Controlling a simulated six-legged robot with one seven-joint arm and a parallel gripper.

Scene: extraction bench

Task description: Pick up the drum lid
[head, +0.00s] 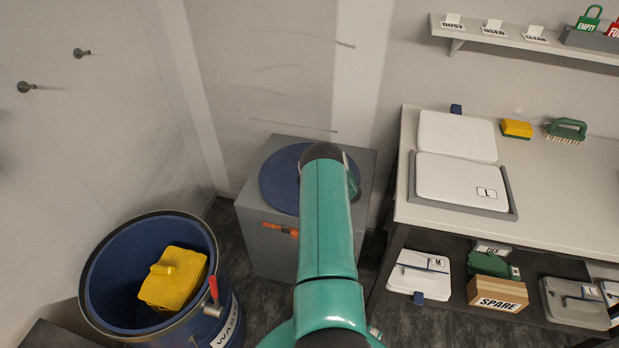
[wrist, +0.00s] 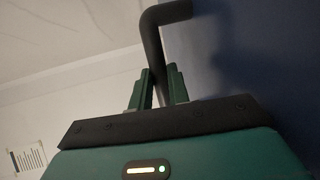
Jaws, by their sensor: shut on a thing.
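The drum lid (head: 279,182) is a round dark blue disc at the top of a grey cabinet in the head view. My teal arm covers its right part. In the wrist view the lid's blue face (wrist: 265,60) fills the right side. A dark bent bar handle (wrist: 152,40) stands out from it. My gripper (wrist: 158,82) has its two green fingers closed on either side of this handle. In the head view the fingers are hidden behind my arm. I cannot tell whether the lid touches the cabinet top.
The grey cabinet (head: 262,248) stands against the wall. An open blue drum (head: 110,268) at lower left holds a yellow object (head: 172,280) and has a red-handled lever (head: 213,292).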

